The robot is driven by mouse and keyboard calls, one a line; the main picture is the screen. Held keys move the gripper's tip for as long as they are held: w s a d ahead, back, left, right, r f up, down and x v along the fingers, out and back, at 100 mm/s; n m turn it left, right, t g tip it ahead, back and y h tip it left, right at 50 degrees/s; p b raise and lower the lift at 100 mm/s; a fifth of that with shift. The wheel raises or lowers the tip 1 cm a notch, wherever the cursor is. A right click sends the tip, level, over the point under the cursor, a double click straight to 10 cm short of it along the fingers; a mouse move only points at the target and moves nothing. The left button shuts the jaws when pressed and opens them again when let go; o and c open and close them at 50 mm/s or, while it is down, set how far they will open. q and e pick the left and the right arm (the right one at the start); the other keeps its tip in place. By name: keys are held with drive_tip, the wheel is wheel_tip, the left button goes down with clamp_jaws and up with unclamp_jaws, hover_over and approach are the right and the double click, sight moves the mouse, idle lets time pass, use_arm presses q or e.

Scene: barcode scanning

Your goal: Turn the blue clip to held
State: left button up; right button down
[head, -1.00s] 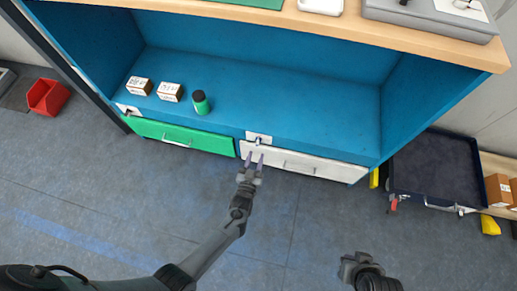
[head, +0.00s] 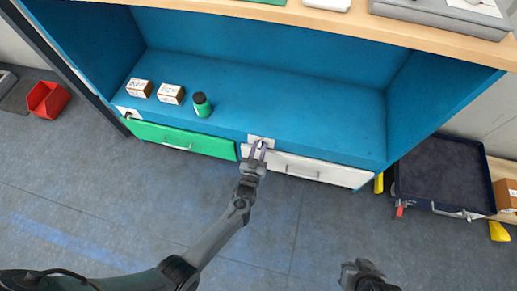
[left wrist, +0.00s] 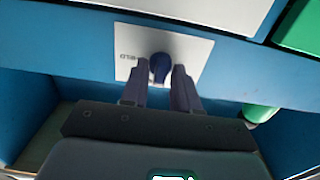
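The blue clip (left wrist: 160,66) is a small dark blue knob on a white plate (left wrist: 192,46) at the shelf's front edge. The plate carries a HELD label (left wrist: 127,57), upside down in the left wrist view. In the head view the plate (head: 270,142) sits above the white drawer, and my fingers cover the clip. My left gripper (head: 259,148) reaches up to the plate. In the left wrist view its two fingers (left wrist: 161,80) stand on either side of the clip, open with narrow gaps. My right gripper (head: 361,270) is low in the head view, its fingers unclear.
A white drawer (head: 320,171) and a green drawer (head: 182,139) lie below the blue shelf. Two small boxes (head: 140,88) (head: 171,94) and a green bottle (head: 202,107) stand on the shelf. A dark cart (head: 445,175) is at the right. The floor in front is clear.

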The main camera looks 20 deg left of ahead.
use_arm(q)
clamp_jaws()
drive_tip(key=shift+m, duration=0.4)
drive_tip(key=m+p, duration=0.1)
drive_tip(key=m, duration=0.1)
drive_tip(key=shift+m, duration=0.4)
drive_tip(key=m, duration=0.4)
drive_tip(key=shift+d+m+p, duration=0.1)
drive_tip(key=shift+m+p, duration=0.2)
drive_tip(key=shift+p, duration=0.05)
drive_tip(key=m, duration=0.9)
drive_tip(key=shift+f+m+p, duration=0.1)
drive_tip(key=shift+m+p, duration=0.2)
drive_tip(key=shift+m, duration=0.1)
